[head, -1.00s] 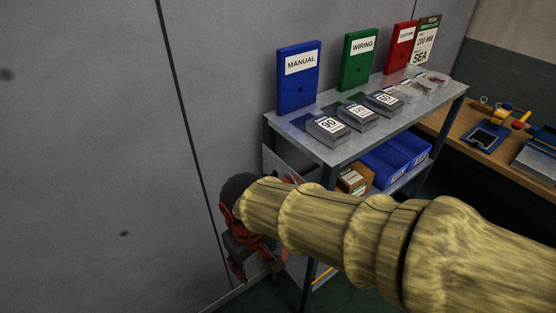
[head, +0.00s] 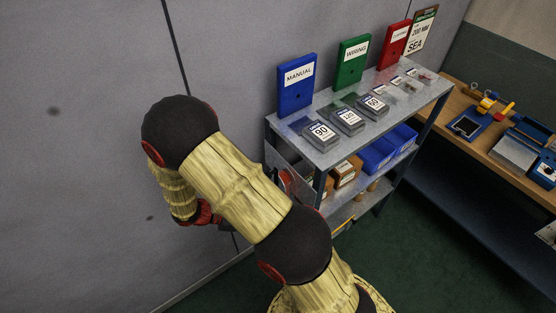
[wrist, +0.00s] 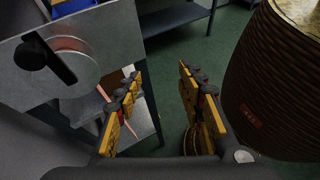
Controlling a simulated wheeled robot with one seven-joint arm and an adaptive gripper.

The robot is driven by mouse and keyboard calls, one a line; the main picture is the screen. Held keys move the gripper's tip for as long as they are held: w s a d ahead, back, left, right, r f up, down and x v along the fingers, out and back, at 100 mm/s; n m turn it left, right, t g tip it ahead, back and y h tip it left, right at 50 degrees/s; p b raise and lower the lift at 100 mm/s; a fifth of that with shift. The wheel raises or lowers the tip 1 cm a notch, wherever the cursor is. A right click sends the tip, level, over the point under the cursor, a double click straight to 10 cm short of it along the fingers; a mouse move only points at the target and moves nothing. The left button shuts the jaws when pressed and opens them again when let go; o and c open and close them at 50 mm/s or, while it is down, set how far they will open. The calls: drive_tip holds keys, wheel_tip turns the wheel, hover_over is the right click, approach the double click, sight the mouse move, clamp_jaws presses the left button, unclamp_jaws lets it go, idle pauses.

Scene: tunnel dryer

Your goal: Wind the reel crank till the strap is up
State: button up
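The reel (wrist: 84,72) shows at the upper left of the wrist view, a round grey disc with some red at its edge, on a grey side plate (wrist: 112,30). A black crank (wrist: 48,58) with a thick end lies across it. A thin pinkish-red strip, perhaps the strap (wrist: 103,93), shows below the reel beside my left finger. My gripper (wrist: 160,76) is open and empty, right of the reel and apart from the crank. In the head view my arm hides most of the gripper; the reel (head: 285,182) shows only partly at the shelf unit's near end.
The grey shelf unit (head: 398,104) holds blue, green and red boards, several labelled blocks and blue bins (head: 377,153). A wooden bench (head: 462,93) with tools stands at the right. A grey wall (head: 80,50) is at the left. Green floor (head: 420,230) is clear in front.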

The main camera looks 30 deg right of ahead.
drive_tip(key=w+d+r+n+t+h+p, duration=0.1)
drive_tip(key=w+r+n+t+h, duration=0.15)
drive_tip(key=w, duration=0.35)
drive_tip(key=w+d+r+n+t+h, duration=0.2)
drive_tip(key=w+n+h, duration=0.2)
drive_tip(key=w, duration=0.2)
drive_tip(key=d, duration=0.7)
drive_tip(key=shift+s+d+r+p, duration=0.3)
drive_tip(key=shift+s+d+r, duration=0.05)
drive_tip(key=shift+n, duration=0.25)
drive_tip(key=shift+c, duration=0.5)
clamp_jaws()
